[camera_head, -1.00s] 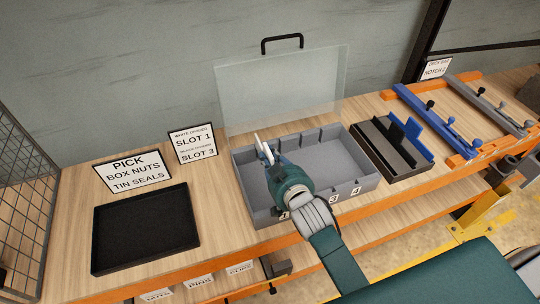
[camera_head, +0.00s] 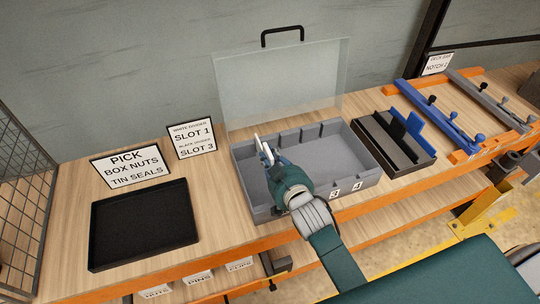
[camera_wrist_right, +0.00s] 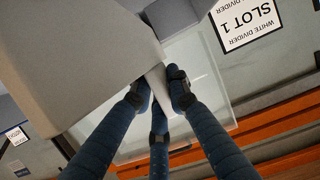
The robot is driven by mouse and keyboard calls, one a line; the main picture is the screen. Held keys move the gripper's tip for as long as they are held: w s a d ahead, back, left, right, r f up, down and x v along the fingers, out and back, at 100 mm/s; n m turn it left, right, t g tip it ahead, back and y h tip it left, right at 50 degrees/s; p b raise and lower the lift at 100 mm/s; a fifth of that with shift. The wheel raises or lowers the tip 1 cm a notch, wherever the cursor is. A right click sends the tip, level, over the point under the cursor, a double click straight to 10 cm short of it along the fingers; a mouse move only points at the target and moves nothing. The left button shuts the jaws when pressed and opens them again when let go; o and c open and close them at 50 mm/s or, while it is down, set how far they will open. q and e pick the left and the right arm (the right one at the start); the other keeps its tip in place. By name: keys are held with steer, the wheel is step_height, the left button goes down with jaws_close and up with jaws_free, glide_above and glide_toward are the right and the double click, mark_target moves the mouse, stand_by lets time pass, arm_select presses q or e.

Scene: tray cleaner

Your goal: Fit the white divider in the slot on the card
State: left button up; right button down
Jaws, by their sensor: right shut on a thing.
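The white divider (camera_head: 260,144) is a thin pale plate at the left end of the grey compartment box (camera_head: 370,176). My right gripper (camera_head: 267,156) is shut on it, inside the box's left part. The wrist view shows the divider (camera_wrist_right: 158,86) between the blue fingers of my right gripper (camera_wrist_right: 160,98). The divider's lower edge is hidden, so I cannot tell whether it sits in a slot. The card (camera_head: 192,139) behind the box reads white divider slot 1, black divider slot 3; it also shows in the wrist view (camera_wrist_right: 246,22). My left gripper is not in view.
The box's clear lid (camera_head: 285,85) stands open behind it. A black tray (camera_head: 143,262) lies at left. A dark holder (camera_head: 425,161) with black and blue plates stands right of the box, beside a blue rail fixture (camera_head: 436,112). A wire cage (camera_head: 22,200) borders the left.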

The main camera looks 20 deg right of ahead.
steer(key=shift+f+b, duration=1.15)
steer(key=shift+f, duration=0.65)
steer(key=c, duration=1.6)
jaws_free()
steer(key=v, duration=1.2)
steer(key=shift+r, duration=0.1)
